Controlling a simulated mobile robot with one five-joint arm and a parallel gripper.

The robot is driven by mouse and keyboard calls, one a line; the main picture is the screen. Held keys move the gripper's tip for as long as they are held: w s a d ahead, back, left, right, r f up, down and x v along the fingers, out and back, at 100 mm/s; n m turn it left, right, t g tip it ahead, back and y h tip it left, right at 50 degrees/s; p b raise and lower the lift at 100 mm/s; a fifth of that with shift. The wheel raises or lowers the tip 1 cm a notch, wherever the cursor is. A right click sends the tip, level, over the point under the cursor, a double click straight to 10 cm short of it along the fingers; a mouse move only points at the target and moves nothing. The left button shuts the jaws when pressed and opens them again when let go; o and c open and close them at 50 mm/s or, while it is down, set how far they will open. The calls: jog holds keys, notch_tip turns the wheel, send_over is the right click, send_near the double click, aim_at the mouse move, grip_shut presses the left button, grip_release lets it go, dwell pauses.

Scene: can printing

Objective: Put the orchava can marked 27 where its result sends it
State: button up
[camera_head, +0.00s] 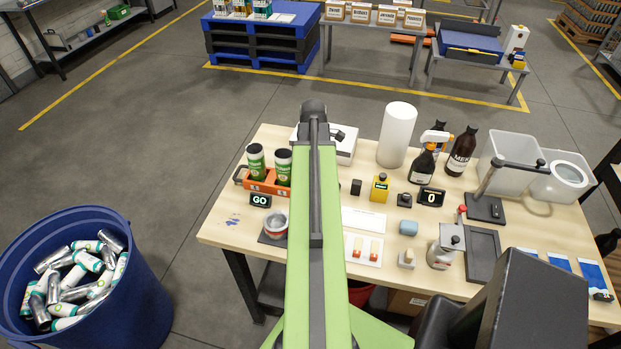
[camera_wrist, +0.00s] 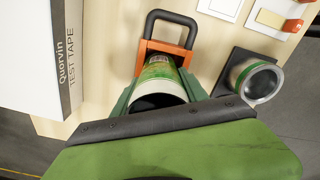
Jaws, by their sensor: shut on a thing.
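My gripper (camera_wrist: 160,98) shows in the wrist view, shut on a green and white can (camera_wrist: 158,72) with a dark top. I cannot read a number on it. The can is at the orange carrier (camera_wrist: 180,52); whether it sits in it or is raised cannot be told. In the head view my arm hides the gripper and this can. Two green cans with dark tops, a left one (camera_head: 256,161) and a right one (camera_head: 283,168), stand in the carrier's visible part (camera_head: 268,186). A black GO sign (camera_head: 260,200) stands before it.
An open-topped tin (camera_wrist: 255,80) stands on a dark mat beside the carrier. A blue bin (camera_head: 125,306) of loose cans stands left of the table. A white box (camera_wrist: 28,60) lettered Quorvin TEST TAPE is close on the other side. Bottles (camera_head: 461,152) stand farther right.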

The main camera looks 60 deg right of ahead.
jog(key=shift+a+r, duration=0.1)
jog(key=o, duration=1.4)
notch_tip(320, 180, up, 12)
jog(key=p, duration=1.2)
jog(key=shift+r+p, duration=0.1)
jog(key=shift+p, duration=0.25)
